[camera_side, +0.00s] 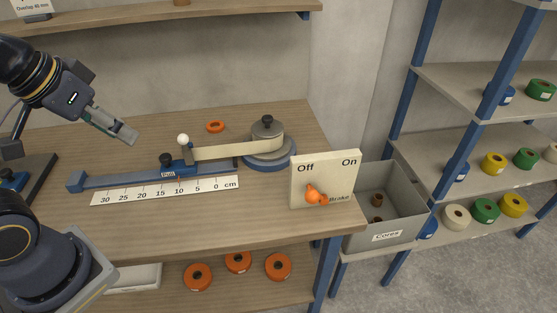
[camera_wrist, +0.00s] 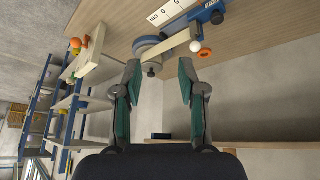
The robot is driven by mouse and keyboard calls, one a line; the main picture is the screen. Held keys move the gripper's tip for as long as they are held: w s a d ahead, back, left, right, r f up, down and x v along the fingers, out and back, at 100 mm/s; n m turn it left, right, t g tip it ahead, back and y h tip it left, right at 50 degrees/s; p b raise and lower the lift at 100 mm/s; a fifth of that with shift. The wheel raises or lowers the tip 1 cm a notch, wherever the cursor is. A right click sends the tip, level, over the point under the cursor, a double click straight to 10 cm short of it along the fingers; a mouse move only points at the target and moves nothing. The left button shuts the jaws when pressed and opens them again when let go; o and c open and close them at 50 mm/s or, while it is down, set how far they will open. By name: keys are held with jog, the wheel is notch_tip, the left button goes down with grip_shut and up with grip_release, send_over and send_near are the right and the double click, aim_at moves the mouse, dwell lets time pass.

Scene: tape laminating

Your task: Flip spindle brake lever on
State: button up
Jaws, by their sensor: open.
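The brake panel (camera_side: 348,170) is a cream board at the table's front right edge, marked Off at left, On at right and Brake below. Its orange lever (camera_side: 312,193) sits low on the panel, its knob toward the left, Off side. In the wrist view the panel (camera_wrist: 88,66) and the orange lever (camera_wrist: 75,43) show at the upper left. The spindle (camera_side: 267,136) carries a tape roll, with a pale strip (camera_side: 235,149) running left from it. My gripper (camera_side: 127,134) is at the upper left, far from the lever. In the wrist view its fingers (camera_wrist: 159,72) are apart and empty.
A blue rail with a Pull slide (camera_side: 168,168) and a cm ruler (camera_side: 165,191) lie between my gripper and the panel. An orange ring (camera_side: 215,126) lies behind. A grey Cores bin (camera_side: 395,215) stands right of the panel. Shelves with rolls stand farther right.

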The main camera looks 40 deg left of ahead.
jog(key=shift+w+r+n, duration=0.15)
jog(key=shift+r+n, duration=0.05)
jog(key=shift+n, duration=0.7)
jog(key=shift+c, duration=0.8)
jog(key=n, duration=0.1)
jog(key=w+r+n, duration=0.1)
jog(key=n, duration=0.1)
jog(key=w+r+n, duration=0.1)
jog(key=n, duration=0.1)
jog(key=shift+w+t, duration=0.1)
jog(key=shift+t, duration=0.3)
jog(key=c, duration=0.3)
jog(key=w+n, duration=0.2)
jog(key=n, duration=0.1)
jog(key=w+r+n+h, duration=0.1)
jog(key=n, duration=0.1)
jog(key=shift+w+d, duration=0.2)
jog(key=shift+d, duration=0.05)
grip_shut()
jog(key=w+d+f+n+g, duration=0.3)
jog(key=w+d+f+n, duration=0.5)
jog(key=w+d+n, duration=0.4)
jog(key=d+f+m+g, duration=0.1)
jog(key=d+f+m, duration=0.1)
jog(key=d+f, duration=0.4)
jog(key=shift+d+f+y, duration=0.2)
jog(key=shift+f+y, duration=0.2)
jog(key=shift+f, duration=0.35)
